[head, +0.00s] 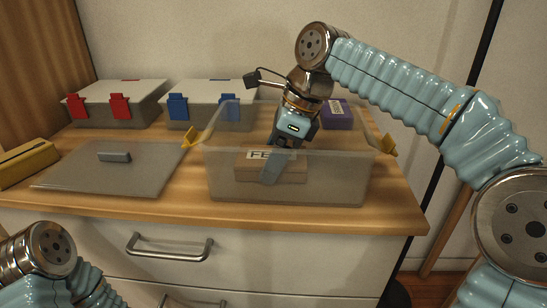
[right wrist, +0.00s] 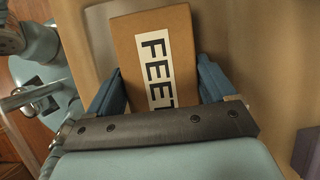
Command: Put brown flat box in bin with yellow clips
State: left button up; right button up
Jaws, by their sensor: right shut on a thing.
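The bin with yellow clips (head: 335,188) is a clear, open-topped box on the right half of the wooden top. Its yellow clips (head: 388,144) stick out at both sides. The brown flat box (head: 250,174) shows through the bin's front wall, low inside it. In the right wrist view the brown box (right wrist: 182,42) carries a white label reading "FEET". My right gripper (right wrist: 160,82) reaches down into the bin and is shut on the box, with one finger on each side. I cannot tell whether the box touches the bin's floor. My left gripper is out of view.
A grey lid with a handle (head: 113,157) lies left of the bin. A bin with red clips (head: 120,107) and one with blue clips (head: 178,107) stand behind, lidded. A purple box (head: 338,114) stands behind the bin at right. A yellow box (head: 28,163) lies far left.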

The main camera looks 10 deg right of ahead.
jog(key=o, duration=1)
jog(key=shift+c, duration=0.2)
jog(key=p+v, duration=0.3)
jog(key=v, duration=0.9)
jog(key=shift+p, duration=0.35)
